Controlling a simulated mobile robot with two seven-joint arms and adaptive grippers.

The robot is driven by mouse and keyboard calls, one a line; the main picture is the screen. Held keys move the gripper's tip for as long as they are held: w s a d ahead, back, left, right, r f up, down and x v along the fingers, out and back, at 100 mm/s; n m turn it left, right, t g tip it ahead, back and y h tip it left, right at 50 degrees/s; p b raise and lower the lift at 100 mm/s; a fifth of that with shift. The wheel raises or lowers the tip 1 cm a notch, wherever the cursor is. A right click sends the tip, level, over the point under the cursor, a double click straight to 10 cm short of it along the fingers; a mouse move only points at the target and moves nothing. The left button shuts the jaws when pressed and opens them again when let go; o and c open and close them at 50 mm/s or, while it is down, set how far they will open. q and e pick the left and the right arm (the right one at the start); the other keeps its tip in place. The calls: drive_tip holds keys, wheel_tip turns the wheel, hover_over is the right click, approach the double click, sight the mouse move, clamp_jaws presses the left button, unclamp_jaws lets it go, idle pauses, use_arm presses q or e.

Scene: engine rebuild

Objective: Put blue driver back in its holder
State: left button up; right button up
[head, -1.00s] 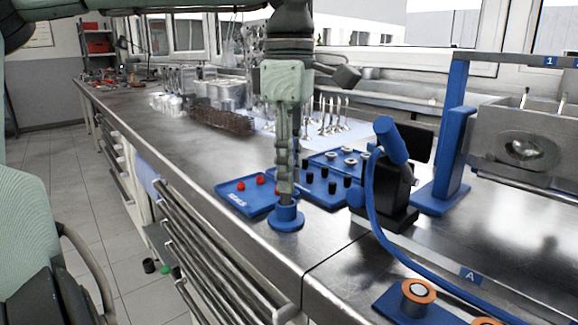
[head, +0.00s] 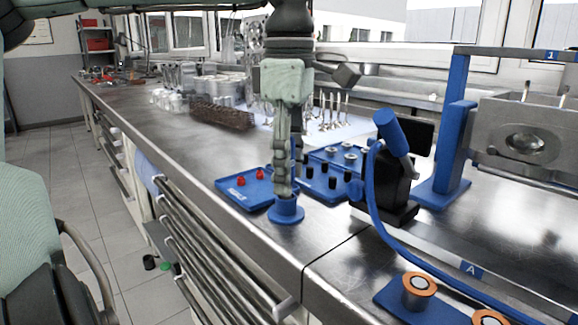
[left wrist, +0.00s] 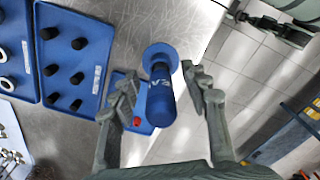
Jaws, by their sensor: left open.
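The blue driver (left wrist: 161,100) stands with its lettered handle toward the camera in the left wrist view. Its lower end is at the round blue holder (left wrist: 160,53), which also shows on the bench near the front edge in the head view (head: 286,212). The driver looks upright in the holder; its lower end is hidden. My left gripper (head: 283,188) points down just above the holder. In the left wrist view its fingers (left wrist: 159,76) are open, one on each side of the driver, with gaps visible. In the head view the fingers hide most of the driver.
Blue trays with red (head: 245,187) and black parts (head: 328,180) lie close behind the holder. A blue cylindrical tool (head: 391,131) with a blue cable sits on a black stand to the right. A blue frame (head: 452,140) stands farther right. The bench front left is bare.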

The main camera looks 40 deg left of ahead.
use_arm(q)
drive_tip(key=shift+r, duration=0.1)
wheel_tip(320, 180, up, 12)
drive_tip(key=shift+f, duration=0.1)
idle(0.4)
